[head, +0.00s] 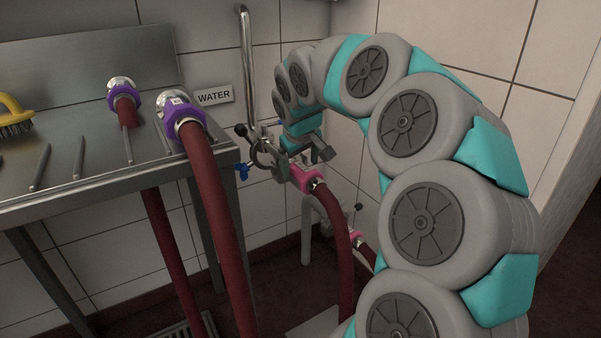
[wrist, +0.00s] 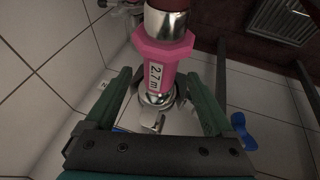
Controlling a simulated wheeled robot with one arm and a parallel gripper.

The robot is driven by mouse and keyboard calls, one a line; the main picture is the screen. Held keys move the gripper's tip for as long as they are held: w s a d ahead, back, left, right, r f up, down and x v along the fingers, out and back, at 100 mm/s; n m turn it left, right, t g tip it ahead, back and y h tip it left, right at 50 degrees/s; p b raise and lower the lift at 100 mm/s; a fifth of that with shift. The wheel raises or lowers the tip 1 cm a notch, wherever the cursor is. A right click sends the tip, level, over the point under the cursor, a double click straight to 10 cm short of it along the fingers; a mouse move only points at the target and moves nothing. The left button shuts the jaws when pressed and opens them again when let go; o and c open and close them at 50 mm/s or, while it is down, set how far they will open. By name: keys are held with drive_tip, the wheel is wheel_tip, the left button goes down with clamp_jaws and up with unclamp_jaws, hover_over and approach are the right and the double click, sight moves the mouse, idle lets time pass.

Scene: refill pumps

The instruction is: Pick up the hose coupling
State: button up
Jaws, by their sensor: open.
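A pink hose coupling (head: 306,179) with metal ends sits on a dark red hose below the water sign. In the wrist view the pink coupling (wrist: 162,58) bears a white label reading "2.7 m". My gripper (head: 306,158) is at the upper end of this coupling. In the wrist view my gripper (wrist: 165,82) is open, with one green finger on each side of the coupling's lower metal end and gaps visible between. I cannot tell how deep the coupling sits between the fingers.
Two purple couplings (head: 180,112) (head: 122,95) on red hoses lie at the steel bench (head: 95,60). Another pink coupling (head: 356,238) is lower, partly behind my arm. A steel pipe (head: 247,65) rises beside the water sign (head: 214,95). A blue valve handle (wrist: 243,132) is near my gripper.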

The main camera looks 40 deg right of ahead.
drive_tip(key=shift+x, duration=1.15)
drive_tip(key=shift+s, duration=0.1)
drive_tip(key=shift+c, duration=0.4)
clamp_jaws()
drive_tip(key=shift+r, duration=0.1)
